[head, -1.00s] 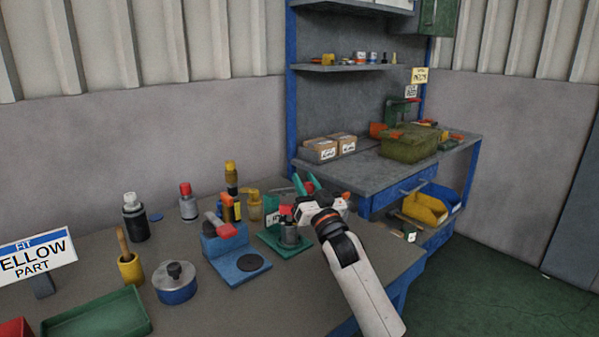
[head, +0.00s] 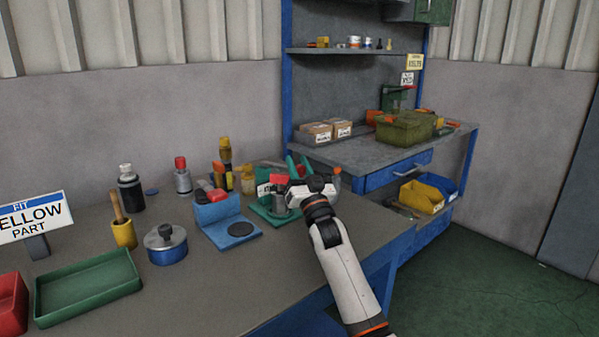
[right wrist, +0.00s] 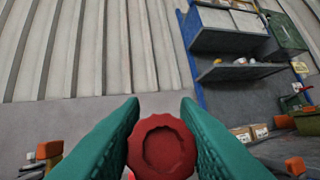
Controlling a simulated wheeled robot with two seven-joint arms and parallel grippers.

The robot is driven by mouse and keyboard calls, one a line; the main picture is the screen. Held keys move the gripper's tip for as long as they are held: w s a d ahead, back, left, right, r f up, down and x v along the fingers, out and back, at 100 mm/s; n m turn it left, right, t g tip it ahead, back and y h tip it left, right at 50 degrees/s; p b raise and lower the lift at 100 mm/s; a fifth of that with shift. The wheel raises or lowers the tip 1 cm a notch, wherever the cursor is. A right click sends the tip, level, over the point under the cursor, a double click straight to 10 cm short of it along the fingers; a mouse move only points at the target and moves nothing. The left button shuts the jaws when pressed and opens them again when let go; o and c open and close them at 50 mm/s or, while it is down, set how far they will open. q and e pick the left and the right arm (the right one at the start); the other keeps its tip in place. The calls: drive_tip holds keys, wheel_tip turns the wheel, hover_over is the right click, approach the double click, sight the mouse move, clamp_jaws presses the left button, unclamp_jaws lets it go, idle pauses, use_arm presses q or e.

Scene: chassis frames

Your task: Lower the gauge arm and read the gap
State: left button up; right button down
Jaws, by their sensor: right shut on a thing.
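My right gripper (head: 298,168) is over the green-based gauge stand (head: 262,212) on the near bench. In the right wrist view its teal fingers (right wrist: 160,125) are shut on a round red knob (right wrist: 161,150) with a hollow face. In the head view a red piece (head: 279,179) shows at the fingers' left, above a grey cylinder (head: 280,196) on the stand. My gripper hides much of the stand, including any arm of it, and I cannot read the gap. My left gripper is in neither view.
Just left is a blue stand (head: 233,230) with a red-tipped lever (head: 217,194). Several bottles stand behind it. The front middle of the bench is clear.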

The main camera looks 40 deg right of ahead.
drive_tip(key=shift+s+d+r, duration=0.15)
drive_tip(key=shift+d+r, duration=0.05)
drive_tip(key=shift+d, duration=0.05)
drive_tip(key=c, duration=1.4)
unclamp_jaws()
drive_tip(key=shift+o, duration=1.3)
drive_tip(key=shift+s+d+r, duration=0.1)
drive_tip(key=shift+s+d, duration=0.1)
drive_tip(key=shift+s, duration=0.15)
drive_tip(key=shift+w+a, duration=0.2)
drive_tip(key=shift+s+a+f, duration=0.1)
drive_tip(key=shift+f, duration=0.2)
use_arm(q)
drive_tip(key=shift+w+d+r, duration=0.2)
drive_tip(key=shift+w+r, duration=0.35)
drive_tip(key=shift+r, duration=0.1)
use_arm(e)
drive_tip(key=v, duration=1.1)
drive_tip(key=shift+s, duration=0.35)
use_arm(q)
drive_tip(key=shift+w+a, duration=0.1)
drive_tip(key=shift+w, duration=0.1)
use_arm(e)
drive_tip(key=shift+f, duration=0.1)
